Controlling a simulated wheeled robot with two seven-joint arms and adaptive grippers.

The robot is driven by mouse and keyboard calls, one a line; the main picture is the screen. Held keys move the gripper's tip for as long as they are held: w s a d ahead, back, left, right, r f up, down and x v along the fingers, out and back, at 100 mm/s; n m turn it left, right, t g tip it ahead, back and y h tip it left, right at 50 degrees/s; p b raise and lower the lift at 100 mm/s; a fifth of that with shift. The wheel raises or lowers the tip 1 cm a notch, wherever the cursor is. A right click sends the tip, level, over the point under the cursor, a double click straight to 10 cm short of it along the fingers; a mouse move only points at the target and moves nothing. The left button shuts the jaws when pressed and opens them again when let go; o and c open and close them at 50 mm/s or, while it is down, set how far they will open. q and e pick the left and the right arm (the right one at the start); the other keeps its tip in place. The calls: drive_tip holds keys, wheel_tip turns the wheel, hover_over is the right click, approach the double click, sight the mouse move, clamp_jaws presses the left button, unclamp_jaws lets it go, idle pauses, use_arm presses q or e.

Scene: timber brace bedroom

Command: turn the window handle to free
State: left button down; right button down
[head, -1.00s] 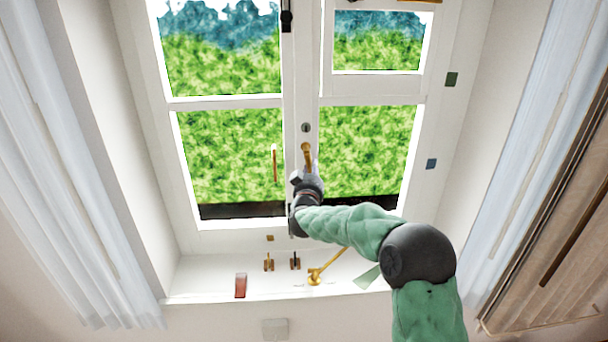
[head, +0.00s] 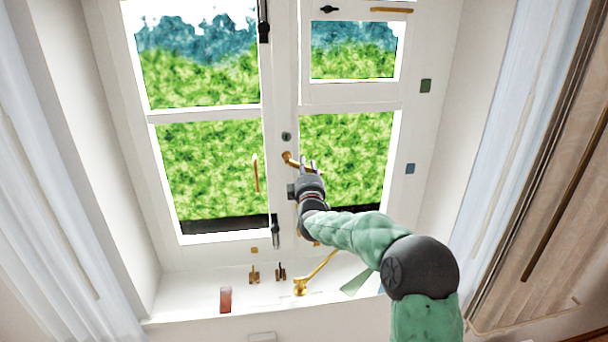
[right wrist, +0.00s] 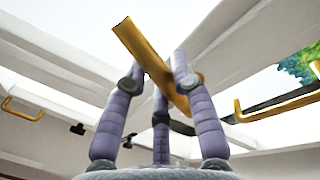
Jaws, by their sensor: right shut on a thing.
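The gold window handle (head: 291,158) sits on the white middle post of the window, just below a small dark lock (head: 286,136). It slants down to the right from its pivot. My right gripper (head: 307,165) is at its free end, reaching up from below, and is shut on it. In the right wrist view the gold bar (right wrist: 145,50) runs diagonally between the fingers (right wrist: 160,78). Part of the handle is hidden behind the fingers. My left gripper is not in view.
A vertical gold bar (head: 256,174) is on the left sash, with a dark bolt (head: 276,231) below. On the sill are a gold stay (head: 317,271), small brackets (head: 253,273) and a red glass (head: 225,299). Curtains (head: 515,130) hang at both sides.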

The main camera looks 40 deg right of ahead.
drive_tip(key=n, duration=0.1)
drive_tip(key=r+n, duration=0.1)
drive_tip(key=n, duration=0.1)
drive_tip(key=shift+s+d+r+t+y+b, duration=0.1)
drive_tip(key=shift+d+t+y+b, duration=0.05)
drive_tip(key=shift+t+y+b, duration=0.15)
drive_tip(key=shift+r+n+t+y, duration=0.2)
drive_tip(key=shift+r+n, duration=0.15)
drive_tip(key=shift+n, duration=0.45)
drive_tip(key=shift+r+n+t+y, duration=0.1)
drive_tip(key=shift+r+n+y, duration=0.15)
drive_tip(key=shift+n, duration=0.55)
drive_tip(key=shift+r, duration=0.15)
drive_tip(key=c, duration=1)
unclamp_jaws()
drive_tip(key=shift+s, duration=0.1)
drive_tip(key=v, duration=1.2)
drive_tip(key=shift+b, duration=0.3)
